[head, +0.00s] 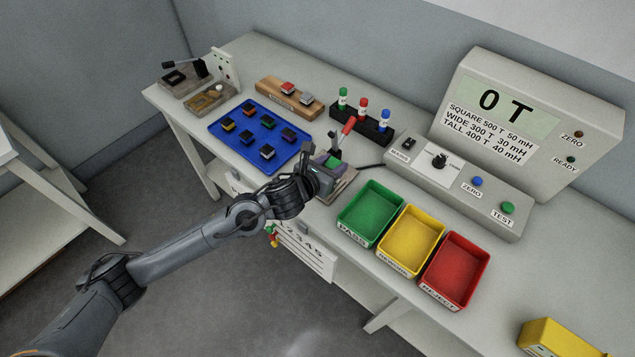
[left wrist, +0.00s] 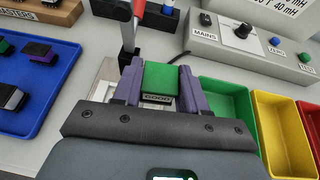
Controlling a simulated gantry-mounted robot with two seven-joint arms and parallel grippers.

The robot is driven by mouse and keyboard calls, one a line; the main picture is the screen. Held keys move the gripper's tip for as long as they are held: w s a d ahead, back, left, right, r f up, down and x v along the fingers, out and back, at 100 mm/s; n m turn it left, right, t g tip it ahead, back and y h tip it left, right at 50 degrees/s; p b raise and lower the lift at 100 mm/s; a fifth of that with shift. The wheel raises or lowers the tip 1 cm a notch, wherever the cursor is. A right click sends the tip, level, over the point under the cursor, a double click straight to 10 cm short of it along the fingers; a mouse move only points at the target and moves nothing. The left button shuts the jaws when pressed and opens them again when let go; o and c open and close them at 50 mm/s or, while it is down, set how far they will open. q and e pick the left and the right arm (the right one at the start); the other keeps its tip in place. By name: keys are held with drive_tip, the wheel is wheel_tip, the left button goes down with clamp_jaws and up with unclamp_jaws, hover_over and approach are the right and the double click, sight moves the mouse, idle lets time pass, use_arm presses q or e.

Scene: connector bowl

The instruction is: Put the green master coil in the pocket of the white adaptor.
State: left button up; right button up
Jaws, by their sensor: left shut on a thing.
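The green master coil (head: 333,162) is between the fingers of my left gripper (head: 329,168), over the front of the red-handled clamp station. In the left wrist view the green coil (left wrist: 160,77), with a "GOOD" label on its near side, sits between the two purple fingers of the left gripper (left wrist: 160,88), which is shut on it. A pale plate (left wrist: 104,78) shows beneath and left of the fingers. I cannot tell whether it is the white adaptor; its pocket is hidden by the gripper and coil. My right gripper is not in view.
The red-handled clamp (head: 347,127) stands just behind the coil. A blue tray (head: 215,131) of coils and a wooden masters block (head: 268,94) lie left. Green (head: 347,222), yellow (head: 388,242) and red (head: 483,262) bins stand right, below the control box (head: 460,178).

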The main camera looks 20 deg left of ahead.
use_arm(q)
drive_tip(key=w+d+r+b, duration=0.3)
drive_tip(key=w+d+r, duration=0.1)
drive_tip(key=d, duration=0.2)
drive_tip(key=shift+m+h, duration=0.4)
drive_tip(key=a+f, duration=0.2)
drive_tip(key=a, duration=0.1)
drive_tip(key=s+a+f, duration=0.1)
drive_tip(key=a+f, duration=0.1)
drive_tip(key=a, duration=0.2)
drive_tip(key=a+f, duration=0.2)
drive_tip(key=a, duration=0.2)
drive_tip(key=shift+s+f, duration=0.25)
drive_tip(key=shift+s, duration=0.15)
drive_tip(key=shift+f+b, duration=0.6)
drive_tip(key=shift+f, duration=1.45)
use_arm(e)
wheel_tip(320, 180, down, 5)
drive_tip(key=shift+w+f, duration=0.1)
use_arm(q)
drive_tip(key=shift+f+b, duration=0.4)
drive_tip(key=o, duration=0.7)
drive_tip(key=shift+o, duration=0.5)
drive_tip(key=shift+f, duration=0.1)
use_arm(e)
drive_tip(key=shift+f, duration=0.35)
